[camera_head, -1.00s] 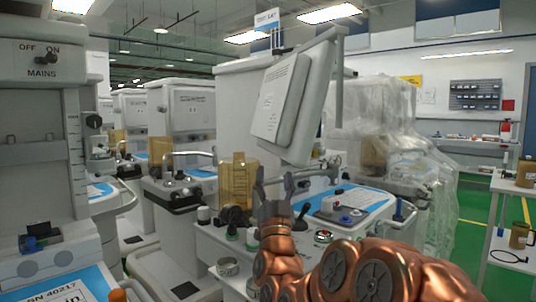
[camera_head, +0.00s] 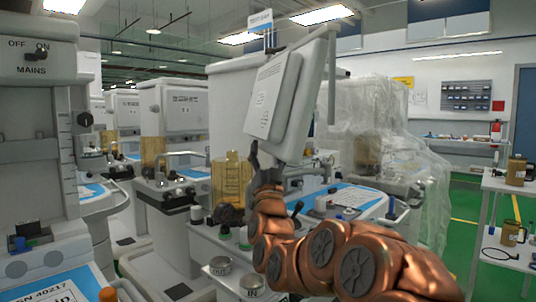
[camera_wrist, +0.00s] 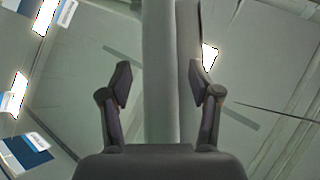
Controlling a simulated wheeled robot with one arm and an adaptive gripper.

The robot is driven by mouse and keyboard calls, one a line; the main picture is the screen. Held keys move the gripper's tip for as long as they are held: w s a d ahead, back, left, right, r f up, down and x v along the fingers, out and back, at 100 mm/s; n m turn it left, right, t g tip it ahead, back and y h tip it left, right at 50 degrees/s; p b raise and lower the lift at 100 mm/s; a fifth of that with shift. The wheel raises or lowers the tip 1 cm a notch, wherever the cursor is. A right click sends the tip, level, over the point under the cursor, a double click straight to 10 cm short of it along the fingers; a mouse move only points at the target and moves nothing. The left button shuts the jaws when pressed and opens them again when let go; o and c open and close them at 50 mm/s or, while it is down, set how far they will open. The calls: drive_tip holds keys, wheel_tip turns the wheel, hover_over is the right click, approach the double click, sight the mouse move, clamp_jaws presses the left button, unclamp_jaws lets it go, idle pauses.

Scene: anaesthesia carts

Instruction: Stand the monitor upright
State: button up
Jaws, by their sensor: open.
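The monitor (camera_head: 291,92) is a pale grey flat panel with a paper label on its face, tilted sideways in the head view and hung from a post at its top right. My gripper (camera_head: 265,158) is raised at the panel's lower left edge. In the wrist view the monitor (camera_wrist: 160,40) shows edge-on as a long pale strip running between the two dark fingers of my gripper (camera_wrist: 160,82). The fingers are spread, with a visible gap on the left side. Contact on the right side is unclear.
Below is a cart worktop (camera_head: 350,198) with knobs and small fittings. An amber canister (camera_head: 231,180) stands left of my arm. A grey cart (camera_head: 40,120) fills the left edge. Plastic-wrapped equipment (camera_head: 375,130) stands behind right. Green floor (camera_head: 465,215) is open at right.

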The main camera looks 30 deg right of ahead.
clamp_jaws()
idle(0.5)
